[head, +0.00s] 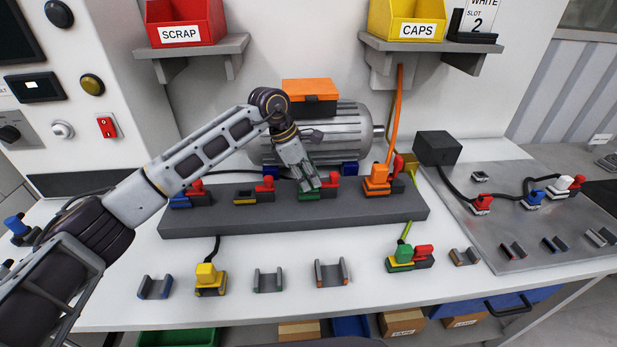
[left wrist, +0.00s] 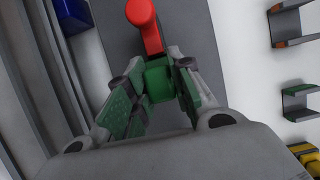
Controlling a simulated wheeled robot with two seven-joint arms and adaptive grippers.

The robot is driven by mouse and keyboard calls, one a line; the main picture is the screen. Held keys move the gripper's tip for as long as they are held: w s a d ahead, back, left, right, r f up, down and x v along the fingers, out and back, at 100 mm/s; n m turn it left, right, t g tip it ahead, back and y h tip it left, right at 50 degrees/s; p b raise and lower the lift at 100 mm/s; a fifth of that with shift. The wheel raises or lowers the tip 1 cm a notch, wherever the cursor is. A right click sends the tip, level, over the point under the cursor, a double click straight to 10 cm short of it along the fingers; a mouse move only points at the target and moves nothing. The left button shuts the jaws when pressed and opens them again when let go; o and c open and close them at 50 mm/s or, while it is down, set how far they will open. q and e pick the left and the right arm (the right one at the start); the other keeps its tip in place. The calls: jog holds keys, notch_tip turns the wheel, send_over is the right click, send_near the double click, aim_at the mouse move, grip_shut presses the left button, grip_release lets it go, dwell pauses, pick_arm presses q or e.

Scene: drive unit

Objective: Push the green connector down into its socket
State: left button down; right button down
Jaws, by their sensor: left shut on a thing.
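A green connector (head: 305,196) is at a socket in the long grey block (head: 290,218), with a red lever (head: 325,180) beside it. My left gripper (head: 309,186) reaches down from above and is shut on this connector. In the left wrist view, the green connector (left wrist: 159,82) sits between the two fingers, next to the red lever (left wrist: 147,25). The fingers hide part of the connector, so I cannot tell how deep it sits. My right gripper is not in view.
Another green connector (head: 402,252) with a red lever stands on the front right of the bench. A yellow connector (head: 209,275) and several empty holders lie along the front. An orange connector (head: 377,178) stands on the block's right end. A motor (head: 345,135) is close behind.

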pick_arm(q)
jog(key=shift+f, duration=0.25)
dwell(0.3)
jog(key=c, duration=1.2)
grip_release()
jog(key=shift+o, duration=0.2)
jog(key=shift+r, duration=0.2)
jog(key=v, duration=1.1)
jog(key=shift+a+r, duration=0.15)
jog(key=shift+r, duration=0.15)
jog(key=shift+r, duration=0.15)
notch_tip(320, 180, up, 5)
jog(key=p, duration=0.3)
